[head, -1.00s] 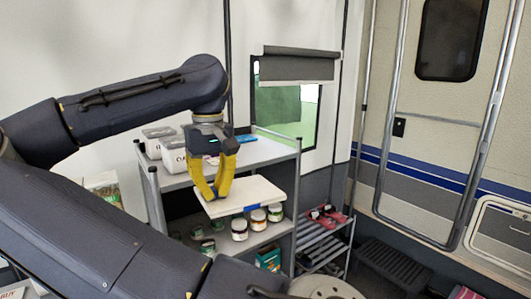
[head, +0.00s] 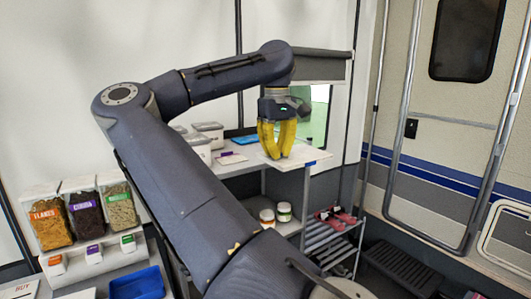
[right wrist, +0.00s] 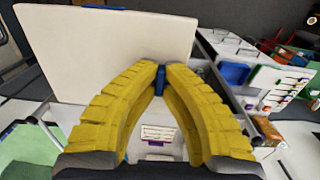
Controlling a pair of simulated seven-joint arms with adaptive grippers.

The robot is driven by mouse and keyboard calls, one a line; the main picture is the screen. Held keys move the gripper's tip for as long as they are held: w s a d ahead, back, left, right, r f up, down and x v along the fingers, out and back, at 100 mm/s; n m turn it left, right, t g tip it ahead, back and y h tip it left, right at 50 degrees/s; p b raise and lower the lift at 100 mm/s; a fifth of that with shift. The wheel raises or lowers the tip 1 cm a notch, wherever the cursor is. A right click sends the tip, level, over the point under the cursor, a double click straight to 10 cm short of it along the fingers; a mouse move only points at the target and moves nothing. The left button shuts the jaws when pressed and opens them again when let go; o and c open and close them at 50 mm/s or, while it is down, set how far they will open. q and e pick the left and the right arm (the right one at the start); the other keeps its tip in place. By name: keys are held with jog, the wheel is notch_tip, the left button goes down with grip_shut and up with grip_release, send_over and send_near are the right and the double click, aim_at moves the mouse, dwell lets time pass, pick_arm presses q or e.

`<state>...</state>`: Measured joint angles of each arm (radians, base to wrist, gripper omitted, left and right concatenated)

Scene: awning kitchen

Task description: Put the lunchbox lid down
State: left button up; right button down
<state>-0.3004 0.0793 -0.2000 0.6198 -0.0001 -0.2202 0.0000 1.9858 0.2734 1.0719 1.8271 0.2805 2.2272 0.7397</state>
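The lunchbox lid (head: 303,157) is a flat white panel with a blue clip on its edge. In the head view it lies level at the height of the shelf's top, at the right end. I cannot tell whether it touches the shelf. My right gripper (head: 276,155), with yellow fingers, points down over it. In the right wrist view the lid (right wrist: 105,50) spreads out beyond the fingers. The fingertips of the right gripper (right wrist: 160,75) are closed together at the lid's edge, by a blue clip. My left gripper is not in view.
The grey shelf's top (head: 232,168) bears white containers (head: 208,133) at the back and a flat blue item (head: 245,139). Jars (head: 284,211) stand on the shelf below. Food dispensers (head: 85,215) and a blue bin (head: 138,284) are at left.

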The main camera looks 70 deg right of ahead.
jog(key=w+d+r+n, duration=0.2)
jog(key=d+n, duration=0.4)
jog(key=d, duration=1.3)
jog(key=w+d+f+n, duration=0.2)
jog(key=w+d+n, duration=0.2)
jog(key=w+n, duration=0.35)
jog(key=shift+t, duration=0.3)
jog(key=shift+w+f, duration=0.15)
jog(key=shift+f, duration=1)
jog(key=shift+w+f, duration=0.2)
jog(key=shift+f, duration=1)
jog(key=shift+w+f, duration=0.15)
jog(key=shift+f, duration=1)
jog(key=shift+f, duration=0.1)
jog(key=c, duration=2)
grip_release()
jog(key=shift+f, duration=0.1)
jog(key=shift+c, duration=0.2)
jog(key=o, duration=0.4)
jog(key=shift+o, duration=0.2)
